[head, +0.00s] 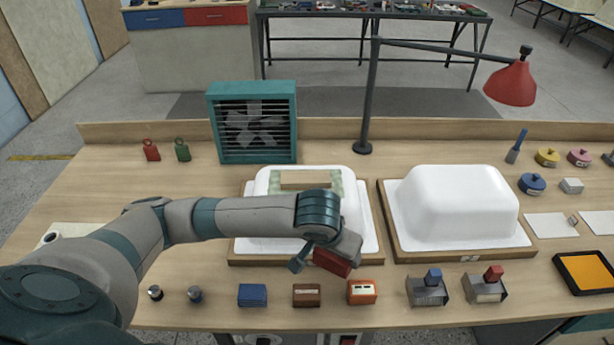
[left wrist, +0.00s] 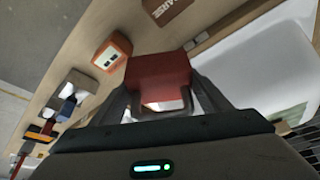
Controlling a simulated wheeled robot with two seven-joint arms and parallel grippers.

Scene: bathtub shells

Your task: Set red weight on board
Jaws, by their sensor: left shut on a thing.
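My left gripper (head: 326,262) is shut on a red block, the red weight (head: 332,263), in front of the left tub shell's near edge. In the left wrist view the red weight (left wrist: 160,80) sits between the two fingers, with a light opening at its lower end. A small wooden board (head: 305,179) lies on a pale green patch on top of the left white tub shell (head: 262,181). My forearm and wrist hide part of that shell. My right gripper is not in view.
The right tub shell (head: 450,205) stands on its wooden base. A teal fan (head: 252,122) and a red lamp (head: 511,83) stand behind. Red and green hanging-type weights (head: 151,150) are at the back left. Small boxes (head: 306,295) and stamps line the front edge.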

